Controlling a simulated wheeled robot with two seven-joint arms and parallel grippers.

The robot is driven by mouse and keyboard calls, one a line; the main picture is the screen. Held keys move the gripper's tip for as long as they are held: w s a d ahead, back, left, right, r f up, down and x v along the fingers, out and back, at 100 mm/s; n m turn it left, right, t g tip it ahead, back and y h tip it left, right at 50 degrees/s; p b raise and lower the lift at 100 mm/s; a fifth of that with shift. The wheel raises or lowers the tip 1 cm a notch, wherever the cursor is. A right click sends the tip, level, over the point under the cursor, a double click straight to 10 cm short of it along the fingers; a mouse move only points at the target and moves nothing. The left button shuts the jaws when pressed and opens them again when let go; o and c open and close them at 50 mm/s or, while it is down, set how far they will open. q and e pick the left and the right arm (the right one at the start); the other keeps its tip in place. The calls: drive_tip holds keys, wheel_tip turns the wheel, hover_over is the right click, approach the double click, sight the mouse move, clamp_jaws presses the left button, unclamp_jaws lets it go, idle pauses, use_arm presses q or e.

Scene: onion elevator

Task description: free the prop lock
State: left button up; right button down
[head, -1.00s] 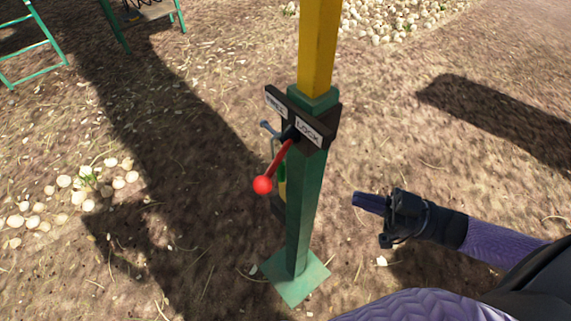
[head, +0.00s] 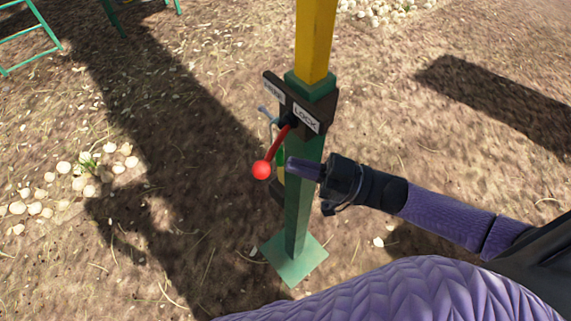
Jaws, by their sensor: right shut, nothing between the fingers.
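The prop (head: 304,190) is a green post with a yellow upper part, standing upright. A red lever with a ball knob (head: 262,170) slants down and left from the bracket. My right gripper (head: 292,165) is shut and empty, its fingertips pointing left in front of the post, a little right of the red knob. A gap shows between fingertips and knob in the picture. My left gripper is out of view.
The post stands on a green base plate (head: 293,260) on bare soil. A small metal handle (head: 268,116) shows at the bracket's left. Pale onions (head: 85,170) lie on the ground at left, and more lie at top right. A green frame (head: 40,40) stands at top left.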

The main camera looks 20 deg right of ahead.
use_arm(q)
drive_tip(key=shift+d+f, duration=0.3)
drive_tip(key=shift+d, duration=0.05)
use_arm(e)
drive_tip(key=shift+w+a+f, duration=0.35)
drive_tip(key=shift+a+f, duration=0.15)
drive_tip(key=shift+a, duration=0.05)
drive_tip(key=shift+w+a+f, duration=0.35)
drive_tip(key=shift+a+f, duration=0.15)
drive_tip(key=shift+a, duration=0.05)
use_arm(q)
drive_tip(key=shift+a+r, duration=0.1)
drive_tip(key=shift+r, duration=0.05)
